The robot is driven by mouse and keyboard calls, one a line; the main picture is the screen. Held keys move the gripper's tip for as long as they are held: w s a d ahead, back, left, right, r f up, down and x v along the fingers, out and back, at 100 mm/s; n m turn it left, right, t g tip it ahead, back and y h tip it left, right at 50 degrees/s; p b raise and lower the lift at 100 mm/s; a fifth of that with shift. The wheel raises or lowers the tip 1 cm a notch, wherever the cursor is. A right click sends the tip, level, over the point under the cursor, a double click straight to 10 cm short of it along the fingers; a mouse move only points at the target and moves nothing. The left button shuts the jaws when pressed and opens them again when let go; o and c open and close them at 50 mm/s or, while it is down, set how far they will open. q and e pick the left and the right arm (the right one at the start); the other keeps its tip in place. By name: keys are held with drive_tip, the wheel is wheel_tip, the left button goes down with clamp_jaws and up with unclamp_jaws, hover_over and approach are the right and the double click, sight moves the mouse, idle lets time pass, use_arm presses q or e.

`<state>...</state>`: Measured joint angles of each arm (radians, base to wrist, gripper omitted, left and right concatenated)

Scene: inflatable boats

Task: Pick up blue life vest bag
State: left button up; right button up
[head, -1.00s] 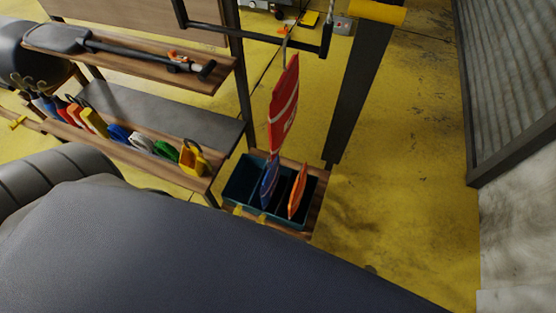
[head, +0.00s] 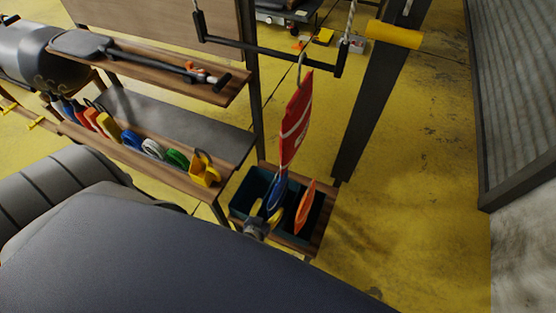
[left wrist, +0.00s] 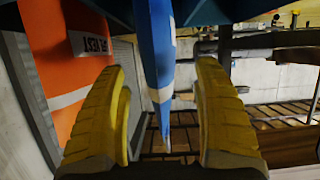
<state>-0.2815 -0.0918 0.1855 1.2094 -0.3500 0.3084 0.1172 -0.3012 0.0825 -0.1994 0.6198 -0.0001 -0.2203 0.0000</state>
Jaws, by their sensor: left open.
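The blue life vest bag (head: 277,190) stands upright and thin in a dark teal bin (head: 242,190), below a hanging red bag. My left gripper (head: 267,211) is at the front of the bin, low at the blue bag. In the left wrist view the blue bag (left wrist: 155,50) runs between the two yellow fingers of the left gripper (left wrist: 162,72), which are open with gaps on both sides. An orange vest bag (head: 306,206) stands in the bin to the right; it also shows at the left of the wrist view (left wrist: 70,60). My right gripper is not in view.
The red bag (head: 294,122) hangs from a hook right above the bin. A wooden shelf (head: 150,165) with several coloured items is to the left. A dark grey curved surface (head: 150,250) fills the foreground. Yellow floor (head: 420,170) is clear at right.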

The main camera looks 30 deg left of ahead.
use_arm(q)
drive_tip(key=shift+x, duration=2.45)
drive_tip(key=shift+d, duration=0.1)
clamp_jaws()
